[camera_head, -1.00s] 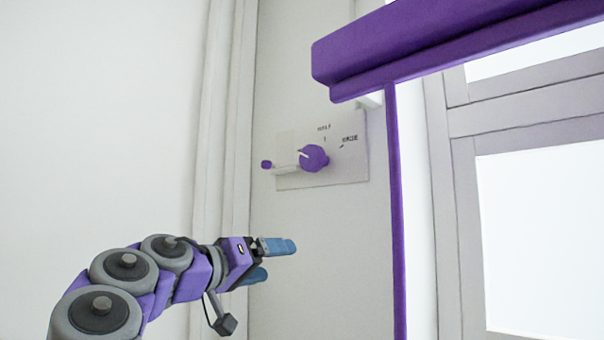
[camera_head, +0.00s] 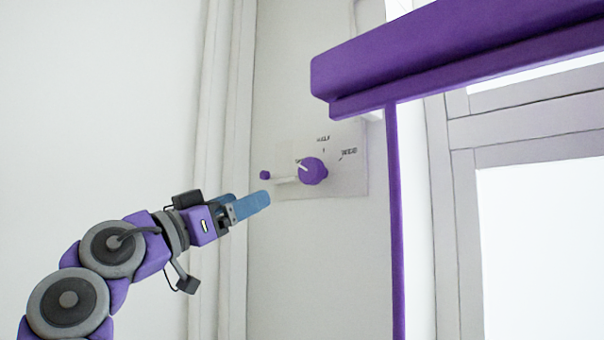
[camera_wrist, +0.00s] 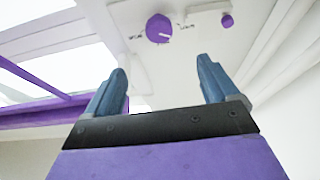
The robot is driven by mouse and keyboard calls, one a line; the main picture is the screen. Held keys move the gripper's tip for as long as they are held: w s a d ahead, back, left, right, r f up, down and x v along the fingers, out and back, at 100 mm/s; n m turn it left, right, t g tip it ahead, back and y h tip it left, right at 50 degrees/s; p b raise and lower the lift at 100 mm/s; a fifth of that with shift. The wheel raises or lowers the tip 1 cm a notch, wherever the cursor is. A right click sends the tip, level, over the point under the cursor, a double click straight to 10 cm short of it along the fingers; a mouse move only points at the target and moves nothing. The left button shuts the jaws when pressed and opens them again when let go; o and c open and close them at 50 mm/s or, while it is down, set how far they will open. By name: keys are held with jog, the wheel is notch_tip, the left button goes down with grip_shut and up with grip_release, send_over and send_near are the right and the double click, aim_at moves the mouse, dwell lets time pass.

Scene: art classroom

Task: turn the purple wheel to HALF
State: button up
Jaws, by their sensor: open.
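The purple wheel (camera_head: 312,170) is a round knob with a white pointer line, on a pale plate (camera_head: 347,180) on the wall. Its pointer tilts up and left in the head view. A mark with small lettering stands above it and another at upper right; the words are hard to read. A thin pale handle with a small purple knob (camera_head: 265,175) reaches left from the wheel. My gripper (camera_head: 262,201) is below and left of the wheel, apart from it. In the wrist view the blue fingers (camera_wrist: 162,75) are spread and empty, with the wheel (camera_wrist: 159,28) beyond them.
A purple blind housing (camera_head: 450,55) juts out at upper right, with a purple vertical strip (camera_head: 397,220) below it. A bright window (camera_head: 545,230) is at right. The wall (camera_head: 100,120) at left is bare.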

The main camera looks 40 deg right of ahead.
aim_at(307, 174)
jog(key=p+x, duration=0.4)
jog(key=x, duration=1.3)
jog(key=shift+d+f, duration=0.1)
jog(key=shift+d, duration=0.15)
jog(key=shift+a, duration=0.1)
jog(key=c, duration=1)
jog(key=shift+p, duration=0.3)
jog(key=shift+c, duration=0.3)
